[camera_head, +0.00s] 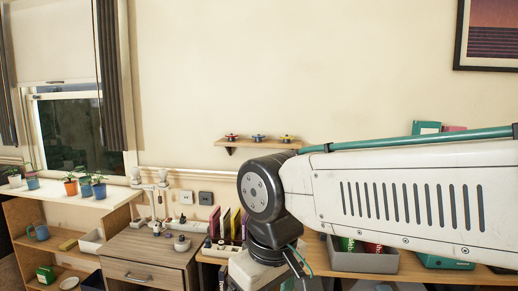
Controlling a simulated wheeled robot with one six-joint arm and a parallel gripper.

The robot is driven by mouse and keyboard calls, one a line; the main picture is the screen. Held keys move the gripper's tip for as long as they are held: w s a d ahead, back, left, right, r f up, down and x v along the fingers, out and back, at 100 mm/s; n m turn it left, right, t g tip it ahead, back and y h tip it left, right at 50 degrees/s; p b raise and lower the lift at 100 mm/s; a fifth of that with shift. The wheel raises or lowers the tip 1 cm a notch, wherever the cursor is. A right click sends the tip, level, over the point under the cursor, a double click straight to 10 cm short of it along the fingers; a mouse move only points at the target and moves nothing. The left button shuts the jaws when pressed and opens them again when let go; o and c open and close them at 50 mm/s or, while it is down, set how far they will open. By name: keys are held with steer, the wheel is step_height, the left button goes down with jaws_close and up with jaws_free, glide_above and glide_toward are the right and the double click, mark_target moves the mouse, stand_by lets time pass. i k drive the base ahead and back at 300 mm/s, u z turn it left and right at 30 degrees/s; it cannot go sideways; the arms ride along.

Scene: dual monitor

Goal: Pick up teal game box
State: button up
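A teal box-like thing (426,127) shows its top edge above my arm at the right, against the wall. My arm hides its lower part. Another teal thing (445,262) shows partly below my arm on the right, beside a grey bin. I cannot tell which of them is the game box. My arm comes in from the right, with its dark joint near the picture's middle, and bends down towards the bottom edge. My gripper is not in view.
A grey bin (362,261) with green and red things stands on the wooden desk. Several thin upright colored cases (226,224) stand left of my arm. A wooden drawer cabinet (145,262) and a shelf with pots are at the left. A small wall shelf (257,143) holds several small items.

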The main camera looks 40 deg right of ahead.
mark_target(419, 127)
steer(key=z, duration=1.7)
steer(key=i, duration=1.3)
steer(key=z, duration=0.75)
